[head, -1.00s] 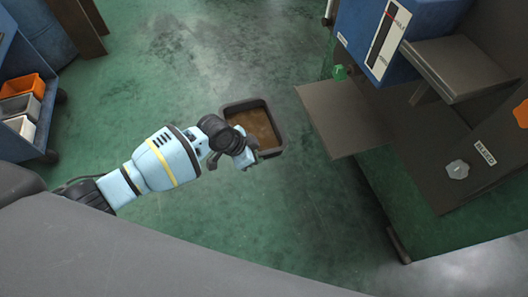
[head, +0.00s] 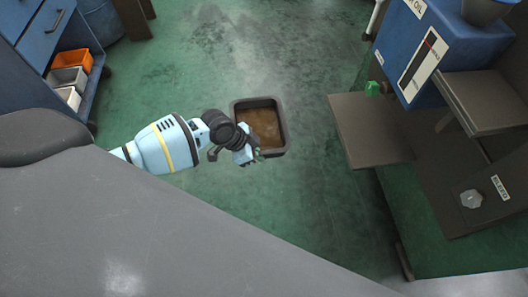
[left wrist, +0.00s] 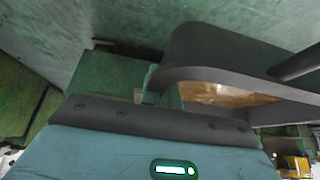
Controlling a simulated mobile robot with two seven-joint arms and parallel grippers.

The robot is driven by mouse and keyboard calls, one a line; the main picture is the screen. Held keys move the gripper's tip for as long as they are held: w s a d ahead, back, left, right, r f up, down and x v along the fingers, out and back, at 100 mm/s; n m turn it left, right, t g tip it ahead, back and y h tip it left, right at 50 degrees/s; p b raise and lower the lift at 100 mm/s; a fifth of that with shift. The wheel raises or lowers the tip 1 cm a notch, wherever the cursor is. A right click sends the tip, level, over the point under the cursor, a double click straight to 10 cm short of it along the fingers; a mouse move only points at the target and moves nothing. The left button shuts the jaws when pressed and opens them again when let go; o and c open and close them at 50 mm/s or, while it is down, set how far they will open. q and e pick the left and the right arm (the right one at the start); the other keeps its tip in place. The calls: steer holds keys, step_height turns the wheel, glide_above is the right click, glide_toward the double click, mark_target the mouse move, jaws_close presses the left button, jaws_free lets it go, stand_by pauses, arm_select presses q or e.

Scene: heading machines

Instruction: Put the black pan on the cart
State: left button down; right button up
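The black pan (head: 284,132) is a deep square tray with rounded corners and a brown, worn-looking inside. In the head view it is held above the green floor, in front of my left gripper (head: 249,150). The gripper is at the pan's near left wall and appears shut on it; the fingertips are partly hidden. In the left wrist view the pan's dark wall and rim (left wrist: 215,50) fill the upper right, close to the gripper. A blue wheeled cart (head: 44,30) with drawers stands at the upper left. My right gripper is not in view.
Orange (head: 73,61), grey and white bins sit on the cart's lower shelf. A blue machine (head: 425,60) with brown shelves (head: 370,130) stands at the right. A blue drum (head: 100,18) is at the top left. The green floor between is clear.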

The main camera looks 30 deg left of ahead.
arm_select(q)
steer(key=shift+s+a+r+p, duration=0.3)
steer(key=shift+a+r+p, duration=0.1)
steer(key=shift+a+r, duration=0.15)
steer(key=shift+s+a+r+p, duration=0.3)
steer(key=shift+s+a+p, duration=0.1)
steer(key=shift+a, duration=0.1)
